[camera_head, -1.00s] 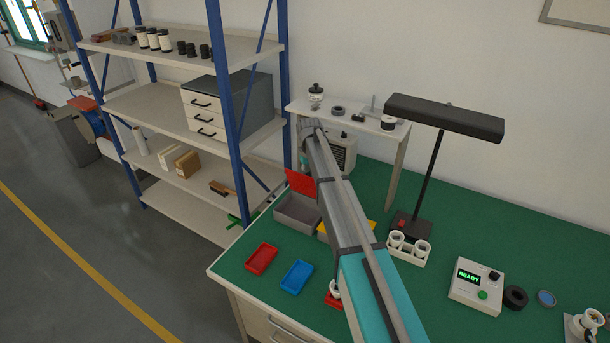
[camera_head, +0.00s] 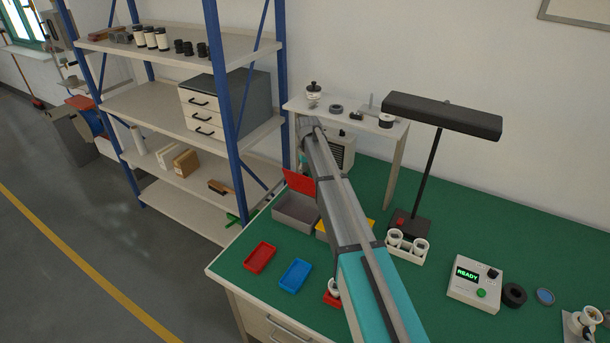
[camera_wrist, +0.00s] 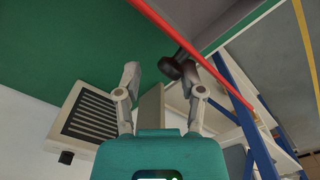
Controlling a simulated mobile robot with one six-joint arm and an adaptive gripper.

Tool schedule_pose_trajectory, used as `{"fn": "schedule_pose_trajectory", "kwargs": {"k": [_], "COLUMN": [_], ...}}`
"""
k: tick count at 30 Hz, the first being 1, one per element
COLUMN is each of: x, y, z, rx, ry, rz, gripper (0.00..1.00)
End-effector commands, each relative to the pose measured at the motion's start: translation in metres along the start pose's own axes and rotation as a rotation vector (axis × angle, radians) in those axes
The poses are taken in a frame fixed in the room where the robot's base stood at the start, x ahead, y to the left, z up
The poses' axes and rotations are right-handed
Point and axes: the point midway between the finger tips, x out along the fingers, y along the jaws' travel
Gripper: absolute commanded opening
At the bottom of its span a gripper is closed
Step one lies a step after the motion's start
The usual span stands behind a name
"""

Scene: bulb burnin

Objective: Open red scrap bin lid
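The red lid (camera_head: 298,181) of the grey scrap bin (camera_head: 296,209) stands raised at the bin's back edge in the head view. In the wrist view the lid (camera_wrist: 205,61) shows edge-on as a thin red strip, with the grey bin (camera_wrist: 200,18) beyond it. A dark round knob (camera_wrist: 171,68) sits beside the strip, near the right fingertip. My gripper (camera_wrist: 160,76) is open, its fingers apart; I cannot tell whether the right finger touches the knob. In the head view my gripper is mostly hidden behind my arm.
A red tray (camera_head: 261,257) and a blue tray (camera_head: 295,275) lie in front of the bin. The yellow bin (camera_head: 322,229) is partly behind my arm. The blue-posted shelf (camera_head: 228,100) stands close at left. A vented grey box (camera_wrist: 92,114) is near my fingers.

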Motion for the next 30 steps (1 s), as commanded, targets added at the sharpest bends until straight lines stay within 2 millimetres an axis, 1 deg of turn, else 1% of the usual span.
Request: {"fn": "schedule_pose_trajectory", "kwargs": {"k": [1,6,15,27,30], "x": [-0.001,-0.009,-0.023,-0.032,-0.029], "y": [0.001,0.001,0.001,0.001,0.002], "z": [0.0,0.0,0.001,0.0,0.009], "rx": [0.0,0.0,0.001,0.0,0.004], "ry": [-0.001,-0.001,-0.003,-0.001,-0.001], "rz": [0.001,0.002,0.003,0.002,0.001], "gripper": [0.31,0.0,0.0,0.0,0.0]}}
